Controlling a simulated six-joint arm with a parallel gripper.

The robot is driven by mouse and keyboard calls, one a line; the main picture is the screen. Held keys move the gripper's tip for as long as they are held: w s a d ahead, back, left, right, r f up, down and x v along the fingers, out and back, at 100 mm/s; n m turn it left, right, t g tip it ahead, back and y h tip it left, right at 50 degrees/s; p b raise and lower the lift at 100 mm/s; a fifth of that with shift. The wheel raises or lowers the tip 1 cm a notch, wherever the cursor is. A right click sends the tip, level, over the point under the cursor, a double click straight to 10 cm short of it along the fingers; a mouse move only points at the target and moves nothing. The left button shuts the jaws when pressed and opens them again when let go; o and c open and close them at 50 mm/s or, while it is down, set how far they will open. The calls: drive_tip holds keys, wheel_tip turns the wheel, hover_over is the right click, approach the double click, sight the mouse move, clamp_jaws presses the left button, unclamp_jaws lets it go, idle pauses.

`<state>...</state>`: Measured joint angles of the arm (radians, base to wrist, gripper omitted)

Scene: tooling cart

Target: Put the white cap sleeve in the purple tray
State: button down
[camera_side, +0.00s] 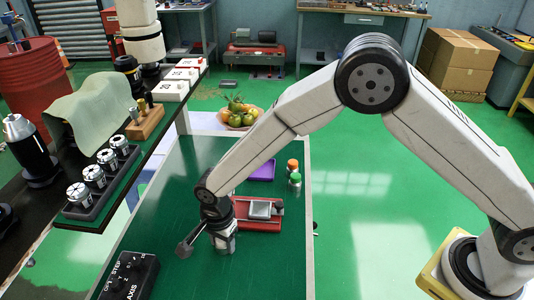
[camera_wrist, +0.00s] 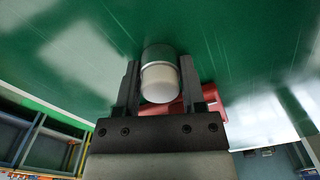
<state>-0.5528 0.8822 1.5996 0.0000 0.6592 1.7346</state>
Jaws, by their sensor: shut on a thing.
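The white cap sleeve (camera_wrist: 160,82) is a short round piece with a white body and a greyer band, seen between my fingers in the wrist view. My gripper (camera_wrist: 160,68) is shut on it, one dark finger on each side. In the side view my gripper (camera_side: 222,232) is low over the green cart top, left of the red vise; the sleeve is hard to make out there. I cannot tell whether the sleeve touches the surface. The purple tray (camera_side: 264,171) lies farther back on the cart, behind the vise, and looks empty.
The red vise (camera_side: 268,224) with a grey block is close to the right of my gripper. Orange-capped and green bottles (camera_side: 293,172) stand right of the tray. A black control box (camera_side: 131,277) is at the front left. A fruit bowl (camera_side: 238,117) is beyond the cart.

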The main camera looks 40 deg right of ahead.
drive_tip(key=shift+r, duration=0.8)
drive_tip(key=s+d+r, duration=0.6)
drive_tip(key=s+r, duration=0.5)
drive_tip(key=s, duration=0.1)
drive_tip(key=shift+s+r, duration=0.2)
drive_tip(key=shift+s, duration=0.1)
drive_tip(key=shift+d, duration=0.1)
